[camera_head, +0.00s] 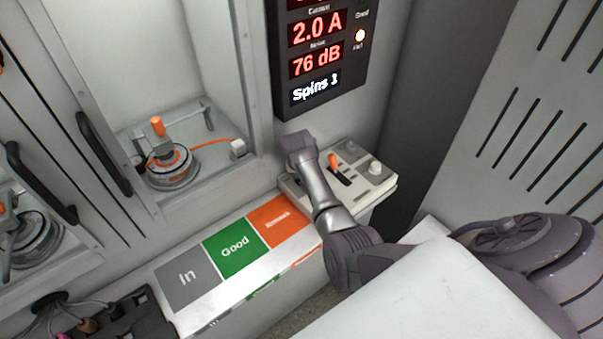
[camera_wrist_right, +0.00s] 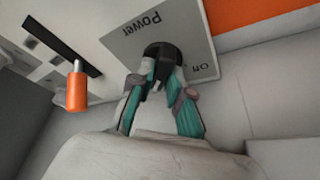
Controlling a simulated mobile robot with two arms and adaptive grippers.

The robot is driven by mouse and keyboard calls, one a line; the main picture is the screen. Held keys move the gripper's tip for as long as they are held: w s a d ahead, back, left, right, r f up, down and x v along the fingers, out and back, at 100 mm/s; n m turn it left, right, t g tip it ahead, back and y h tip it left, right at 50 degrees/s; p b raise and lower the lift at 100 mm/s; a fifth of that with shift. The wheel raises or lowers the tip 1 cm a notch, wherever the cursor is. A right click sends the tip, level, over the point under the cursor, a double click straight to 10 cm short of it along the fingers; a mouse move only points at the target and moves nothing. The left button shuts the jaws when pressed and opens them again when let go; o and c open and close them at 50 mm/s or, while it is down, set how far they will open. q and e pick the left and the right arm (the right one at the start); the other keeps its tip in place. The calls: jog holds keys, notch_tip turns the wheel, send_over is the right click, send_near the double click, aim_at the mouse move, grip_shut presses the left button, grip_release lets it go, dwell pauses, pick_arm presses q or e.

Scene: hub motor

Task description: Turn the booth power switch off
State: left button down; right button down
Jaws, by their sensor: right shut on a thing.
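The power switch (camera_wrist_right: 160,50) is a dark knob on a grey plate (camera_wrist_right: 128,42) marked "Power", with "Off" lettered near one edge, in the right wrist view. My right gripper (camera_wrist_right: 161,80) has its teal fingers closed on either side of this knob. Which way the switch points cannot be told behind the fingers. In the head view my right arm reaches over the control box (camera_head: 374,182), and the power switch and right gripper are hidden behind it. My left gripper is not in view.
An orange-handled lever (camera_wrist_right: 77,85) stands beside the plate; it also shows in the head view (camera_head: 334,161). A display (camera_head: 318,60) above reads 2.0 A, 76 dB and "Spins 1". A motor (camera_head: 170,165) sits in the booth.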

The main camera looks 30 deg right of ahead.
jog(key=shift+s+d+r+n+y+p, duration=0.15)
jog(key=shift+n+y+p, duration=0.25)
jog(key=shift+n+p, duration=1.2)
jog(key=shift+n, duration=0.2)
jog(key=n+y+p, duration=0.1)
jog(key=n, duration=0.1)
jog(key=shift+d+n+t+y, duration=0.1)
jog(key=shift+n+t+y, duration=0.2)
jog(key=shift+t, duration=0.1)
jog(key=shift+n+y, duration=0.3)
jog(key=shift+n, duration=0.6)
jog(key=shift+d+f+n+y+b, duration=0.1)
jog(key=shift+f+n+y+b, duration=0.2)
jog(key=shift+n, duration=0.6)
jog(key=n+y+b, duration=0.1)
jog(key=n, duration=0.1)
jog(key=shift+n+b, duration=0.4)
jog(key=n+g+y+b, duration=0.1)
jog(key=n+b, duration=0.2)
jog(key=shift+r+n+g+y+b, duration=0.1)
jog(key=shift+n+g+y+b, duration=0.25)
jog(key=shift+n+b, duration=0.75)
